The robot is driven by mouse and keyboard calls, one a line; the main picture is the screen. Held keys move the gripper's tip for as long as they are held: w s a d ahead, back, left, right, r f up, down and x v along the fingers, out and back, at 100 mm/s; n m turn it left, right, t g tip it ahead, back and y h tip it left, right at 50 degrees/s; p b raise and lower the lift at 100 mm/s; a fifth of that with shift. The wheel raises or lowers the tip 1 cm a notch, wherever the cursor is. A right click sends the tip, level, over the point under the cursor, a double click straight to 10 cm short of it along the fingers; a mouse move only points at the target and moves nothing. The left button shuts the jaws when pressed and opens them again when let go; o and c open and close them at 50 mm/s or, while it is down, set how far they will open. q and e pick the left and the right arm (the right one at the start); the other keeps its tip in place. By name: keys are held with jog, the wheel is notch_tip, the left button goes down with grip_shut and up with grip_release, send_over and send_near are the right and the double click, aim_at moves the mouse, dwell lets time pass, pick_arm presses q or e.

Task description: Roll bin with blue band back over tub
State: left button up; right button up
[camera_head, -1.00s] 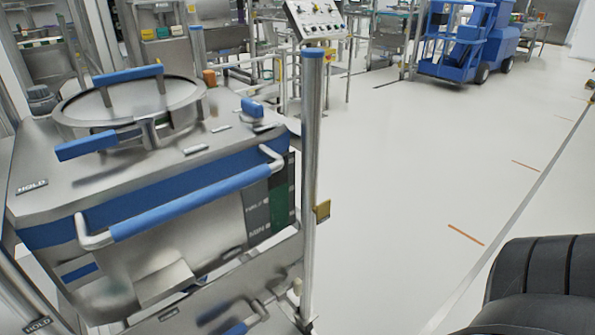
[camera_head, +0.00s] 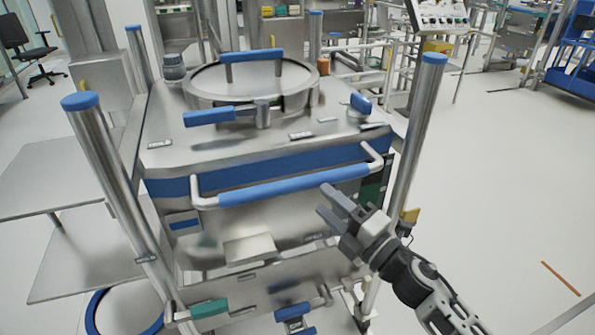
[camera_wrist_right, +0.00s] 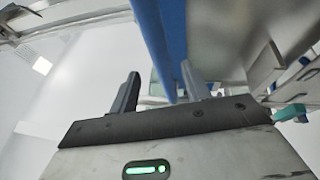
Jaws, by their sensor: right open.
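The steel bin with the blue band (camera_head: 165,187) stands in the middle of the head view, between steel posts with blue caps. Its round lid with a blue handle is closed on top. A blue-sleeved push bar (camera_head: 275,188) crosses its front. My right gripper (camera_head: 322,200) is open and empty, close to the right part of this bar. In the right wrist view the blue bar (camera_wrist_right: 152,40) lies ahead of the open fingers; contact cannot be told. A round tub with a blue rim (camera_head: 96,303) shows partly at the lower left. My left gripper is out of view.
Steel posts (camera_head: 418,135) flank the bin, the right one close to my right arm. A flat steel table (camera_head: 50,180) stands at left. A control panel (camera_head: 437,14) and a blue machine (camera_head: 578,55) are behind. The floor at right is clear.

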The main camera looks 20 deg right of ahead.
jog(key=p+x, duration=0.1)
jog(key=x, duration=0.8)
jog(key=shift+w+a, duration=0.1)
grip_shut()
